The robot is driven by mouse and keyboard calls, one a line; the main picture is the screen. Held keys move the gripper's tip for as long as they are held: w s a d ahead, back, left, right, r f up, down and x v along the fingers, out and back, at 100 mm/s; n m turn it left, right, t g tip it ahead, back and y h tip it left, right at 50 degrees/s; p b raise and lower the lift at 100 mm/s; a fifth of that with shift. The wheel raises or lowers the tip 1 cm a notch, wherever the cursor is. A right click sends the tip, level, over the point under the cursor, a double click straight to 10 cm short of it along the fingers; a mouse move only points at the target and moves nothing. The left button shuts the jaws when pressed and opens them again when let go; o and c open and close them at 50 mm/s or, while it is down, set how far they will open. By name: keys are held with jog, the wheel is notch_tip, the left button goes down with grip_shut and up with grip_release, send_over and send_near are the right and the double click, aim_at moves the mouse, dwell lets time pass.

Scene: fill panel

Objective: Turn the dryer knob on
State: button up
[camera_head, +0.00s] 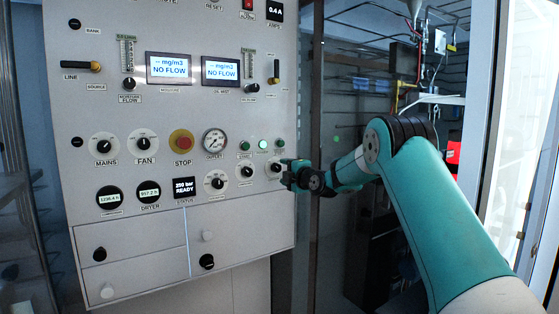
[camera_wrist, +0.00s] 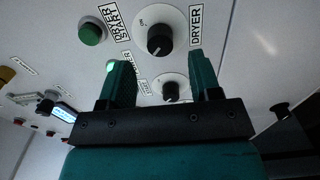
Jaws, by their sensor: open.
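The dryer knob (camera_wrist: 160,40) is a black knob on a round white dial, with the label DRYER beside it in the wrist view. In the head view it appears to be the rightmost knob (camera_head: 275,168) of the lower panel, partly covered by my gripper. My gripper (camera_wrist: 160,62) is open, with one teal finger on each side below the dryer knob in the wrist view. Nothing shows between the fingers except the panel and a second knob (camera_wrist: 171,88) further back. I cannot tell whether either finger touches the dryer knob. In the head view my gripper (camera_head: 287,174) is at the panel's right edge.
A green button (camera_wrist: 91,33) labelled DRYER START sits beside the dryer dial. The panel (camera_head: 110,220) also carries a red STOP button (camera_head: 182,142), a gauge (camera_head: 215,141), MAINS (camera_head: 104,146) and FAN (camera_head: 142,143) knobs. Dark shelving and pipes stand behind, right of the panel.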

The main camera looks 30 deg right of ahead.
aim_at(278, 169)
jog(key=shift+w+a+p, duration=0.1)
jog(key=shift+w+p, duration=0.7)
jog(key=shift+w, duration=1.4)
jog(key=c, duration=0.9)
